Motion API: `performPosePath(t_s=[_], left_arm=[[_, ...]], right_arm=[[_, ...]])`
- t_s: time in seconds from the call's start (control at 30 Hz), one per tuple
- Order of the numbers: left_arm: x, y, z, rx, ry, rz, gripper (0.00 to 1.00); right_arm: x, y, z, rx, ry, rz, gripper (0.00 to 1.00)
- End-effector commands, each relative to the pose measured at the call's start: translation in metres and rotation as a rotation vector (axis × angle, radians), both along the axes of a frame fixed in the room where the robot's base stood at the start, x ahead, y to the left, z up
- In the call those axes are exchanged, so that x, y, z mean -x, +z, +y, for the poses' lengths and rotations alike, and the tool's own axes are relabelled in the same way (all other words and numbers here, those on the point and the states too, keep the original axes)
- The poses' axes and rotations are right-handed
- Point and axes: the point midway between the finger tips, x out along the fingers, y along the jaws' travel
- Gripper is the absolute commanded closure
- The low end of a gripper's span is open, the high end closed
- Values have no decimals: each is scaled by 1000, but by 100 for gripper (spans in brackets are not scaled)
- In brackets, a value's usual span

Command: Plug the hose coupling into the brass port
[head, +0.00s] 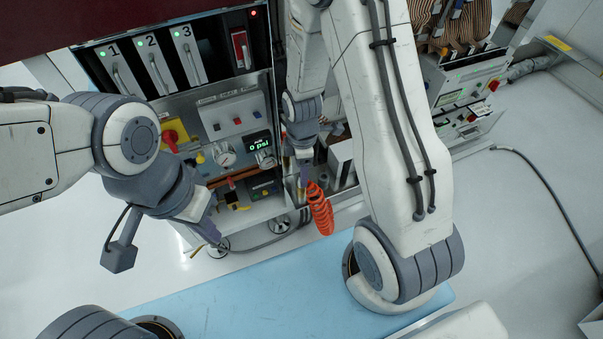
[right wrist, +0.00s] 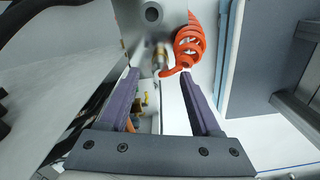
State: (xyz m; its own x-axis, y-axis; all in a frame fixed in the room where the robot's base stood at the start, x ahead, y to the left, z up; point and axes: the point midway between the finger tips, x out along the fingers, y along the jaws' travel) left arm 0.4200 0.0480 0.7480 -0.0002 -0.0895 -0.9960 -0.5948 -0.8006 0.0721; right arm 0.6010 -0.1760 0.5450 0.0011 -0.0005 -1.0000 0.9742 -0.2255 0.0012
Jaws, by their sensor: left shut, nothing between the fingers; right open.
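An orange coiled hose (head: 319,208) hangs at the front of the test cabinet. In the right wrist view the hose (right wrist: 190,45) lies just beyond my right gripper's fingertips, towards the right finger. A brass-coloured fitting (right wrist: 160,55) shows beside the coil, beyond the gap between the fingers; I cannot tell whether it is the coupling or the port. My right gripper (right wrist: 160,73) is open, with nothing clearly between its purple fingers. In the head view it is partly hidden behind my arm. My left gripper (head: 212,237) is shut and empty, low in front of the cabinet's left side.
The cabinet has numbered modules (head: 150,62), a pressure display (head: 258,142) reading 0 psi, a round gauge (head: 223,155) and a red-yellow knob (head: 172,138). An instrument box (head: 465,95) with red buttons stands at right. In the wrist view, panels flank the right gripper closely.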

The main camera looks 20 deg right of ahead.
Motion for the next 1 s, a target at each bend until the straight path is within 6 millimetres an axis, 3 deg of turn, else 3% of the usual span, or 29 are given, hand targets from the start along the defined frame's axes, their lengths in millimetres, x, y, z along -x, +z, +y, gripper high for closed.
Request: performPosePath(t_s=[0.03, 0.1, 0.3, 1.0], left_arm=[[0, 9, 0, 0, 0, 0, 100], [0, 13, 0, 0, 0, 0, 100], [0, 21, 0, 0, 0, 0, 100], [0, 21, 0, 0, 0, 0, 100]], right_arm=[[-1, 16, 0, 0, 0, -3, 36], [-1, 29, 0, 0, 0, -3, 36], [0, 54, 0, 0, 0, -1, 36], [0, 58, 0, 0, 0, 1, 36]])
